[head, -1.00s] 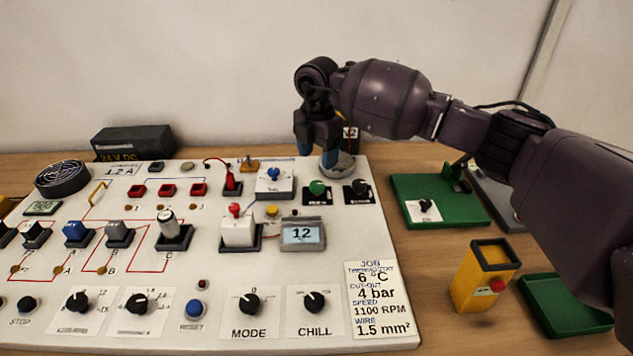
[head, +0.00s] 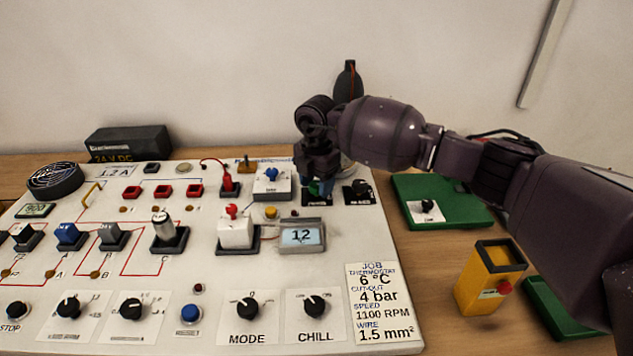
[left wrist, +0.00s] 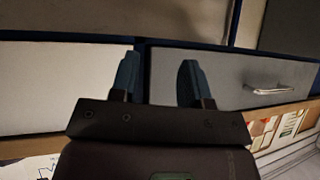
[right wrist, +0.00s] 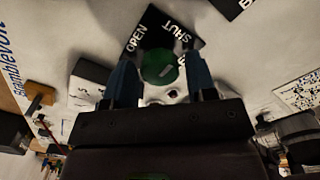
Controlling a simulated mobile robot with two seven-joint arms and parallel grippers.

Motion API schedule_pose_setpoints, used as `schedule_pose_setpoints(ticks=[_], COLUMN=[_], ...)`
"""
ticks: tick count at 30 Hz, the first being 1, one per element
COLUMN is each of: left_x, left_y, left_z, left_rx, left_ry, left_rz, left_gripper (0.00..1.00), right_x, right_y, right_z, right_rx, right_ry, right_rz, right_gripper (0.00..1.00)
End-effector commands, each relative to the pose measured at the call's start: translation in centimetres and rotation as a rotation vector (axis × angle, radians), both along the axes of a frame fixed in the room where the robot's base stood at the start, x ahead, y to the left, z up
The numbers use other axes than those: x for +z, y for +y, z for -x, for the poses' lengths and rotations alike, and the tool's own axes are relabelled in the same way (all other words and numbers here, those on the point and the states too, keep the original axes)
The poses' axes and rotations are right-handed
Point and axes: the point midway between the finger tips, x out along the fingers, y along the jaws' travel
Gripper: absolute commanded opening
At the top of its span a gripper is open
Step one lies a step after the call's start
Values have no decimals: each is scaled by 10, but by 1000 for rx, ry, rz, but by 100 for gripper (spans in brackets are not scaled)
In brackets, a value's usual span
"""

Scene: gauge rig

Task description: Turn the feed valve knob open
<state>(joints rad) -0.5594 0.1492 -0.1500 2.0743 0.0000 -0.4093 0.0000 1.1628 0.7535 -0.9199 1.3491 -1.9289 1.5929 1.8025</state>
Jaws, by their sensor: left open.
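The green knob (right wrist: 163,67) sits on a black plate marked OPEN and SHUT in the right wrist view. In the head view the green knob (head: 314,187) is partly hidden by my right gripper (head: 317,180). My right gripper (right wrist: 158,62) is open, with one finger on each side of the knob. Small gaps seem to show beside it; I cannot tell whether a finger touches it. A pale mark shows on the knob's face. My left gripper (left wrist: 158,80) is open and empty in the left wrist view, in front of drawer fronts.
A black knob (head: 358,187) stands just right of the green one. A blue-topped switch (head: 271,178) is close on the left. The display box (head: 301,236) lies in front. Green trays (head: 450,212) and a yellow box (head: 480,290) stand right of the panel.

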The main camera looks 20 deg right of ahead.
Motion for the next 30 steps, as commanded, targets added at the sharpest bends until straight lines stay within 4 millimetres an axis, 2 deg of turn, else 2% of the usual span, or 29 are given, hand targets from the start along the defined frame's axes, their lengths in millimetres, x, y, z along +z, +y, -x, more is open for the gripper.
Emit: schedule_pose_setpoints(ticks=[1,7,19,30], left_x=[0,-2,3,10], left_y=[0,0,0,1], left_z=[1,3,2,-1], left_rx=[1,2,3,4], left_ry=[2,6,-1,-13], left_rz=[1,1,1,1], left_gripper=[43,43,43,43], right_x=[0,0,1,2], right_y=[0,0,0,0], right_z=[0,0,0,0], right_rx=[0,0,83,384], right_ry=[0,0,-1,-1], right_rz=[0,0,2,2], right_gripper=[44,14,14,14])
